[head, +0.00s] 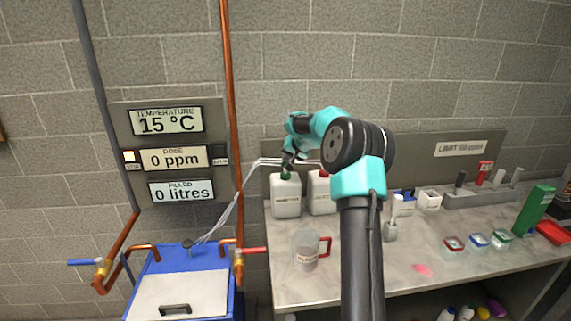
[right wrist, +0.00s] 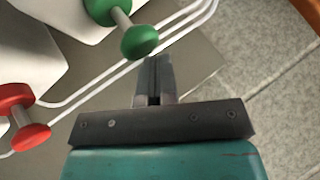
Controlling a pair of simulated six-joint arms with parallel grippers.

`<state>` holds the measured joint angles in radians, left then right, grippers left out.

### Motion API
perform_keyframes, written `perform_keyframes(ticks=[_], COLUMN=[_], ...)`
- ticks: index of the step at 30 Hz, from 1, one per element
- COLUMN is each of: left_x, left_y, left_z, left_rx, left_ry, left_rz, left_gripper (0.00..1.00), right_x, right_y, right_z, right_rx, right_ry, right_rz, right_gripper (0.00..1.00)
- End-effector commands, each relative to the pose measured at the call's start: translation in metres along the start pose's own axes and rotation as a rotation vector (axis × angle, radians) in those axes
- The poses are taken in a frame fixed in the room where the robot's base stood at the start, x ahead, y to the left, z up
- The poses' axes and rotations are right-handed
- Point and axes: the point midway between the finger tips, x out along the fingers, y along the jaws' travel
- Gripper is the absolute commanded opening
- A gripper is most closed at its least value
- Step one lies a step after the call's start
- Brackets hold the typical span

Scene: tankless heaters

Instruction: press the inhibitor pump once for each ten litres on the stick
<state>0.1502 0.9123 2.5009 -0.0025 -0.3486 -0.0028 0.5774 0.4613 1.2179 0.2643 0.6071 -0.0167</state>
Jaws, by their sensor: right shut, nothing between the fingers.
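A white bottle (head: 286,200) with a green pump knob stands on the counter beside a second white bottle (head: 321,198) with a red knob. The green-knobbed bottle's label is too small to read surely. My right gripper (head: 288,167) is shut and empty, right at the green knob in the head view. In the right wrist view its closed fingertips (right wrist: 155,65) are just beside the green knob (right wrist: 139,42); touching or not, I cannot tell. The red knob (right wrist: 22,138) is at the left. A dark knob (head: 187,243) stands on the blue tank; whether it is the stick is unclear. My left gripper is out of view.
The wall panel (head: 123,181) reads 15 °C, 0 ppm and 0 litres. The blue tank (head: 237,290) with a white lid is at the left. A clear jug (head: 305,252) with a red handle stands on the counter (head: 285,280). Pale tubes run behind the bottles.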

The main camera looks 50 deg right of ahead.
Motion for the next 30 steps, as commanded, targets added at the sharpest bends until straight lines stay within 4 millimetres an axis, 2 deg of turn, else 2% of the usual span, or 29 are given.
perform_keyframes(ticks=[30], left_x=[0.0], left_y=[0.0], left_z=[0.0], left_rx=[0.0], left_ry=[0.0], left_rz=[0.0], left_gripper=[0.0], right_x=[0.0073], right_y=[0.0053], right_z=[0.0054], right_rx=[0.0], right_ry=[-0.001], right_rz=[0.001], right_gripper=[0.0])
